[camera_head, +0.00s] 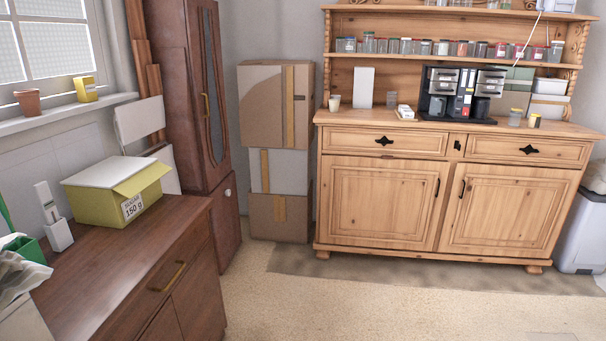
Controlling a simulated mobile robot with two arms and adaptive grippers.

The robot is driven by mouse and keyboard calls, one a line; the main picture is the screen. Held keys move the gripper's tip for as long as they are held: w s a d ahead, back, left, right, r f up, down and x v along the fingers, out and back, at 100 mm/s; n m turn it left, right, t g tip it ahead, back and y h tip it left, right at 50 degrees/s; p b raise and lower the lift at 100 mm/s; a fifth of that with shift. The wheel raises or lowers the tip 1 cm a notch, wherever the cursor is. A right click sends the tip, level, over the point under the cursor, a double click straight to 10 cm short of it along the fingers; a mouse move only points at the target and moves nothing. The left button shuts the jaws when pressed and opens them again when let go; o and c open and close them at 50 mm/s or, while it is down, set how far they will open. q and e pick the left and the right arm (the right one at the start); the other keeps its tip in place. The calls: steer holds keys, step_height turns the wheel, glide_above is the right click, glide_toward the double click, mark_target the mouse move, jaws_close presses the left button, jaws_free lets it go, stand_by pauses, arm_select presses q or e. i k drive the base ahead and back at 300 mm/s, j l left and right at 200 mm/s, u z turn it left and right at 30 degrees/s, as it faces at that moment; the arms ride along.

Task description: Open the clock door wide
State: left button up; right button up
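The tall clock (170,60) is a dark reddish-brown wooden case standing at the back left, beside the window wall. Its upper door (197,70) faces right, has a long narrow glass pane (213,85) and looks shut. A small brass handle (206,106) sits on the door to the left of the glass. A lower panel (225,215) has a pale round knob (228,193). The top of the clock is cut off by the picture edge. Neither of my grippers shows in the head view.
A dark wooden cabinet (110,270) with a yellow box (118,200) on it stands at front left, before the clock. Stacked cardboard boxes (270,110) stand just right of the clock. A pine dresser (380,205) stands further right. The floor (330,310) in front is clear.

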mark_target(203, 24)
steer(key=i, duration=2.15)
